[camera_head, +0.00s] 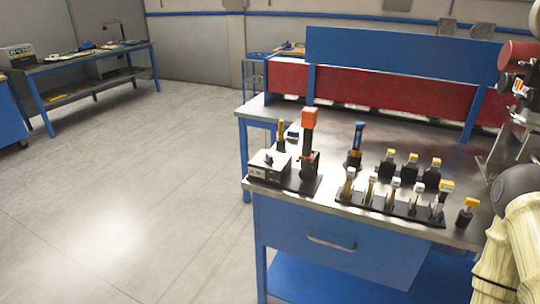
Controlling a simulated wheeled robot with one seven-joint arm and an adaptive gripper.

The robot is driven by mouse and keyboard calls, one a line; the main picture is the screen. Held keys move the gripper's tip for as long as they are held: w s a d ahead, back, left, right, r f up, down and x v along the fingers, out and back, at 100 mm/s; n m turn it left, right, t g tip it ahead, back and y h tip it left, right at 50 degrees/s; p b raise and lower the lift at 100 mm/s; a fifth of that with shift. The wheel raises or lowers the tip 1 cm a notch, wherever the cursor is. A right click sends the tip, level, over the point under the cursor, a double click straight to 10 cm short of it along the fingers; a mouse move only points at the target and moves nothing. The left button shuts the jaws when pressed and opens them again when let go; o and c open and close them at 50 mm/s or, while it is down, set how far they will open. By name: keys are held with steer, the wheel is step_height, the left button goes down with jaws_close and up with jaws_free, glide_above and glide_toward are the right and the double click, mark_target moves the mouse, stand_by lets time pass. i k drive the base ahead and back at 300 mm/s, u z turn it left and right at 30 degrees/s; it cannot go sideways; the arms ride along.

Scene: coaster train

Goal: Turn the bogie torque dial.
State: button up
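I cannot pick out the bogie torque dial with certainty. A small grey box (268,167) with dark details on its top and front sits at the near left corner of the steel-topped workbench (330,228). Beside it stands an upright black tool with an orange block on top (309,118), on a dark base plate. Any dial markings are too small to read. Parts of what looks like my arm show at the right edge, with a beige sleeve and a grey joint. My gripper's fingers are not visible, and the arm is apart from the grey box.
A black rack (400,208) of several yellow-and-white-topped tools runs along the bench's front right. More yellow-topped black pieces (410,167) stand behind it. A blue-topped tool (356,140) stands mid-bench. A blue and red panel (400,50) closes the back. Open floor (130,200) lies left.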

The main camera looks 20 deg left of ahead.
mark_target(269, 159)
steer(key=z, duration=1.2)
steer(key=i, duration=0.9)
steer(key=u, duration=2.85)
